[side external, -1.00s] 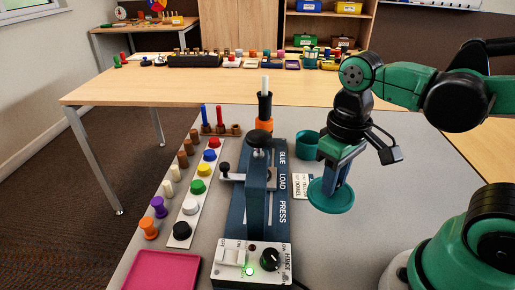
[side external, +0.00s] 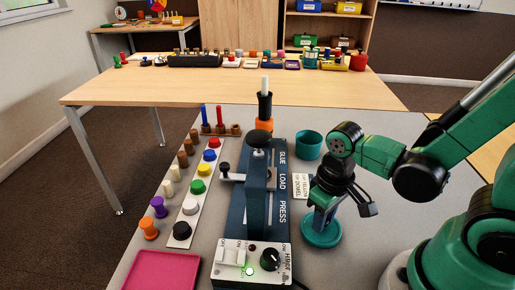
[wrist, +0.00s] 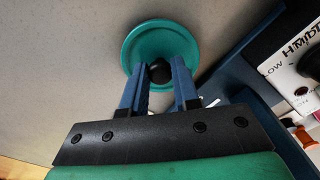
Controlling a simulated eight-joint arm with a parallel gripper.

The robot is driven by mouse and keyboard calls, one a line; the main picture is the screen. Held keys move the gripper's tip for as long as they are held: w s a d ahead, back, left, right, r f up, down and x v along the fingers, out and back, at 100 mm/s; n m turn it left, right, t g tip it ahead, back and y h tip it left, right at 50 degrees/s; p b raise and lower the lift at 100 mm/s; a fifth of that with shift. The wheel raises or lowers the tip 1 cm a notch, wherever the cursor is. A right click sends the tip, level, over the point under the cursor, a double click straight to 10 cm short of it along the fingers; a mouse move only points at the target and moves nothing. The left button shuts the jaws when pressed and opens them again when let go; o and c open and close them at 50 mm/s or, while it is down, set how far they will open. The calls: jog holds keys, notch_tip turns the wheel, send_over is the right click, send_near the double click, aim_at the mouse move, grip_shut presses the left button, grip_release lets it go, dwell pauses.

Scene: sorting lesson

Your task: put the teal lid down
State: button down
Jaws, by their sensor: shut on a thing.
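The teal lid (side external: 322,239) is a round disc, level, low over the grey table to the right of the press. I cannot tell whether its underside touches the table. In the wrist view the lid (wrist: 160,36) shows its black knob (wrist: 159,72) between my blue fingers. My gripper (wrist: 160,77) is shut on this knob, and in the side view it points down over the lid (side external: 322,218). The open teal pot (side external: 308,151) stands behind the lid, apart from it.
The blue press (side external: 257,205) with its control box (side external: 251,262) stands left of the lid. A white label card (side external: 301,186) lies between pot and lid. A peg strip (side external: 191,207) and a pink tray (side external: 162,272) lie further left. Grey table is bare in front of the lid.

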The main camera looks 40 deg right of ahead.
jog(key=shift+f, duration=0.4)
jog(key=c, duration=0.7)
grip_release()
jog(key=shift+o, duration=0.2)
jog(key=shift+r, duration=0.15)
notch_tip(320, 180, up, 11)
jog(key=w+d+t, duration=0.1)
jog(key=w+t, duration=0.5)
jog(key=t, duration=0.1)
jog(key=shift+d+r, duration=0.4)
jog(key=shift+w, duration=0.1)
